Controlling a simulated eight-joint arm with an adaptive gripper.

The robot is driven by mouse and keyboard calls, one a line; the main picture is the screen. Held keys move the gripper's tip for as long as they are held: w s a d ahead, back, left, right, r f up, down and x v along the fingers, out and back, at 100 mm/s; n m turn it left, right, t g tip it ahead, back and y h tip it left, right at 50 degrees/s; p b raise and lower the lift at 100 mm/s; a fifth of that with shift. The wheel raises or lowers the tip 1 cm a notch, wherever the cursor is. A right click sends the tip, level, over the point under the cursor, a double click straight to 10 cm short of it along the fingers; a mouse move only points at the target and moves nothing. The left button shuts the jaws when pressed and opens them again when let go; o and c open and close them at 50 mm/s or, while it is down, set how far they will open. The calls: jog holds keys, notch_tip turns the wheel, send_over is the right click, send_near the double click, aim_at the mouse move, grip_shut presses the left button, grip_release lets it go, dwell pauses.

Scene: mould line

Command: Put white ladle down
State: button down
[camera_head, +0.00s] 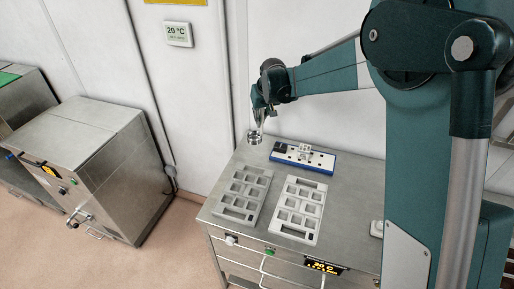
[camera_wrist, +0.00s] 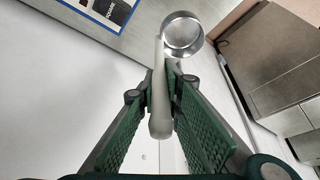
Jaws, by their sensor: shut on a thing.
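My gripper (camera_head: 263,103) is above the back left part of the steel table (camera_head: 347,195). In the wrist view my gripper (camera_wrist: 163,86) is shut on the pale handle of the ladle (camera_wrist: 159,95). The ladle's round metal bowl (camera_wrist: 183,36) sticks out beyond the fingertips. In the head view the ladle's bowl (camera_head: 254,138) shows below my gripper, near the table's back left edge. It appears to be held above the table, though the exact gap is hard to tell. Most of the handle is hidden in the head view.
Two grey trays with square pockets, one left (camera_head: 264,173) and one right (camera_head: 290,231), lie on the table. A blue and white board (camera_head: 303,158) lies behind them. A steel cabinet (camera_head: 95,150) stands apart at left. Bare table shows right of the trays.

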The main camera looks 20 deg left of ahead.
aim_at(262, 127)
jog(key=shift+f, duration=2.85)
jog(key=shift+f, duration=1.85)
jog(key=shift+f, duration=0.2)
jog(key=c, duration=2.5)
grip_release()
jog(key=shift+r+p, duration=0.25)
jog(key=shift+p, duration=0.05)
jog(key=shift+b+v, duration=0.3)
jog(key=shift+v, duration=5.65)
jog(key=shift+s, duration=0.1)
